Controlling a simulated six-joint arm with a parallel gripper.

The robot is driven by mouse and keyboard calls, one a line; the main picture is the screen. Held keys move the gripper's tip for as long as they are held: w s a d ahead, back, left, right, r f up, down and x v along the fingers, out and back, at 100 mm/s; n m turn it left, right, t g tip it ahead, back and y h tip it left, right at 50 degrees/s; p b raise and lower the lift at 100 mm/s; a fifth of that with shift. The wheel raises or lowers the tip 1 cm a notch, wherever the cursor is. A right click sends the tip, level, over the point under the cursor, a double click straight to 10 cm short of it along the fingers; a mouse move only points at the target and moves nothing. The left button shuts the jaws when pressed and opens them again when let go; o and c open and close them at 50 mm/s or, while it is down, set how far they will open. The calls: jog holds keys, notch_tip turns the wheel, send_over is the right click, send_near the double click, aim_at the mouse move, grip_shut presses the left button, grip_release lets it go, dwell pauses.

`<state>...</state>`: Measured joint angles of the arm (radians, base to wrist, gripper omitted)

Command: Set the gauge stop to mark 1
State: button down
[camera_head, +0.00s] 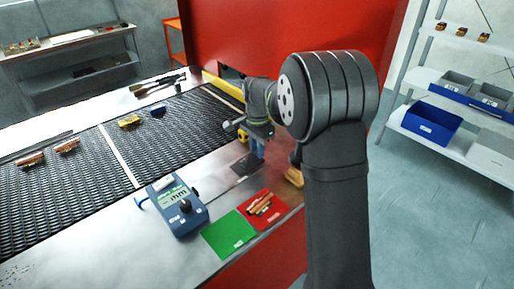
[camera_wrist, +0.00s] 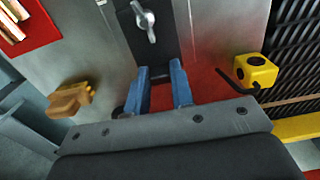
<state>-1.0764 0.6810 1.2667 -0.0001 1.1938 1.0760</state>
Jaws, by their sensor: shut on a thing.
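My gripper (camera_head: 256,150) is low over the metal ledge beside the belt, at the dark gauge plate (camera_head: 245,163). In the wrist view its two blue fingers (camera_wrist: 162,76) stand a small gap apart, at the near end of the dark plate (camera_wrist: 146,40). A silver wing knob (camera_wrist: 145,21) sits on that plate, beyond the fingertips. The fingers are shut on what seems to be the gauge stop; the held part is barely visible between them. I cannot read any mark numbers.
A yellow block (camera_wrist: 255,70) with a black hex key lies right of the fingers. A tan block (camera_wrist: 70,98) lies left. A blue meter (camera_head: 177,207), green mat (camera_head: 229,235) and red mat (camera_head: 263,209) with several sticks lie nearby. The mesh belt (camera_head: 75,185) is left.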

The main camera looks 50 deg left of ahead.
aim_at(250, 160)
jog(key=shift+s, duration=1.45)
jog(key=c, duration=1.3)
grip_release()
jog(key=shift+s, duration=0.1)
jog(key=shift+o, duration=0.3)
jog(key=shift+r, duration=0.5)
notch_tip(250, 160, up, 16)
jog(key=shift+r, duration=0.2)
